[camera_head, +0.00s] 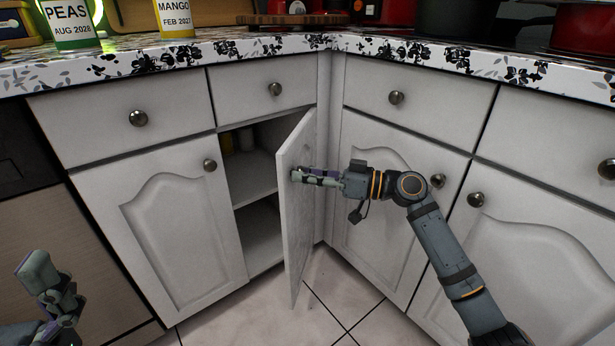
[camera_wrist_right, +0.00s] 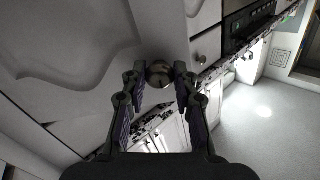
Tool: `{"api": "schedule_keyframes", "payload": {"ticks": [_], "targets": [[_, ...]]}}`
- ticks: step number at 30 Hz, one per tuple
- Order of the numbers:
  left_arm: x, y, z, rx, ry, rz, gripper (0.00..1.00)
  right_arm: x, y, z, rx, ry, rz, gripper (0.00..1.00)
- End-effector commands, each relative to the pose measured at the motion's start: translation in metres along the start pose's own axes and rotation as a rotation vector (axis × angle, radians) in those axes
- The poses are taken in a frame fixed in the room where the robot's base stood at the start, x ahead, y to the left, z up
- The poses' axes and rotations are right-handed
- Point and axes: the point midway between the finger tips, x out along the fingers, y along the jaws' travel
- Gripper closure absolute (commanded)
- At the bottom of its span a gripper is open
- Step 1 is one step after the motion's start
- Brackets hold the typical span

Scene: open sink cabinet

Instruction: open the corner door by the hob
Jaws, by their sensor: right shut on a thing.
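The corner door (camera_head: 300,218) is a white cabinet door that stands partly open, swung out from the corner. Dark shelf space shows behind it. In the head view the fingers hide the knob. My left gripper (camera_head: 38,272) is at the lower left, away from the cabinets; its fingertips are not clear.
The open cabinet has a shelf (camera_head: 248,176) with a few small items at the back. A closed door (camera_head: 165,235) is at left and another closed door (camera_head: 375,215) at right. Tiled floor (camera_head: 300,315) below is clear. Pots and cans stand on the patterned countertop (camera_head: 200,50).

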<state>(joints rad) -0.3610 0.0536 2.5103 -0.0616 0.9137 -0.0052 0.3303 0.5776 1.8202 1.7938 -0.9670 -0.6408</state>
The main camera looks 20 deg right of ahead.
Motion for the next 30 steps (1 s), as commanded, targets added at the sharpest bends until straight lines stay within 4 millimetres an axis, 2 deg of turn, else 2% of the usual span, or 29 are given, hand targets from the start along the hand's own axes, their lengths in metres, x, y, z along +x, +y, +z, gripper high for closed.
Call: {"api": "schedule_keyframes", "payload": {"ticks": [3,4,8,16,19,30], "targets": [[0.0,0.0,0.0,0.0,0.001,0.0,0.05,0.0,0.0,0.0,0.0,0.0,0.001,1.0],[0.0,0.0,0.0,0.0,0.001,0.0,0.05,0.0,0.0,0.0,0.0,0.0,0.001,0.7],[0.0,0.0,0.0,-0.001,0.002,0.001,0.05,0.0,0.0,0.0,0.0,0.0,0.001,0.52],[0.0,0.002,0.0,-0.004,0.003,0.01,0.05,0.0,0.0,0.0,-0.001,0.0,0.001,0.51],[0.0,0.001,0.0,-0.004,0.003,0.008,0.05,0.0,-0.002,-0.006,-0.002,0.001,0.0,0.51],[0.0,0.001,0.0,-0.003,0.002,0.006,0.05,0.0,-0.021,-0.079,-0.005,0.002,0.001,0.51]]}}
